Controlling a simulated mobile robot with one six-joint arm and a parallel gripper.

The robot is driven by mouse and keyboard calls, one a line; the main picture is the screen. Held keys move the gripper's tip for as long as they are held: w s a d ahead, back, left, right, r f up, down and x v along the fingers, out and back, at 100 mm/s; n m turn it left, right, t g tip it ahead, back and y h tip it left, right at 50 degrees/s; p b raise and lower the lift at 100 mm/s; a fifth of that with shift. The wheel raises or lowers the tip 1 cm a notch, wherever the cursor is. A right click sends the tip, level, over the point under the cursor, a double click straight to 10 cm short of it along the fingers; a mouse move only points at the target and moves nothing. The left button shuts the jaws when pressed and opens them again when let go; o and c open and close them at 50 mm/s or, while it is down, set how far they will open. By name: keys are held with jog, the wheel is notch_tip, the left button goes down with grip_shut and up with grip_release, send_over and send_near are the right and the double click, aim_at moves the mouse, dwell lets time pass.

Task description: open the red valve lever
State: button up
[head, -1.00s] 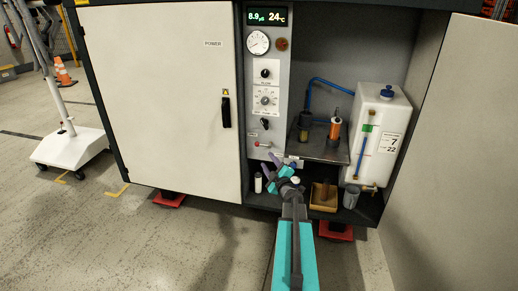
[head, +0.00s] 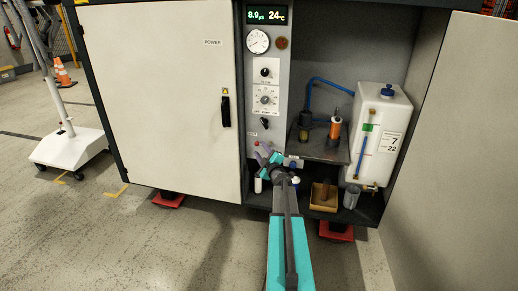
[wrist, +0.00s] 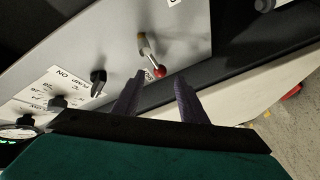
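The red valve lever (wrist: 159,71) shows in the wrist view as a short metal arm with a red ball end, on a brass-coloured fitting on the grey panel. In the head view it is hidden behind my gripper. My gripper (wrist: 160,76) is open, with its two purple fingers apart and nothing held. In the wrist view the red ball appears between the two fingertips; I cannot tell how much depth lies between them. In the head view my gripper (head: 262,152) is at the lower part of the control panel.
The grey control panel (head: 281,75) carries black knobs and a gauge (head: 258,42). To its right are a shelf (head: 318,149) with small bottles and a white tank (head: 381,130). A closed white door (head: 165,100) is left; an open door (head: 460,150) stands right.

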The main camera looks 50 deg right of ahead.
aim_at(258, 145)
jog(key=shift+x, duration=1.95)
grip_shut()
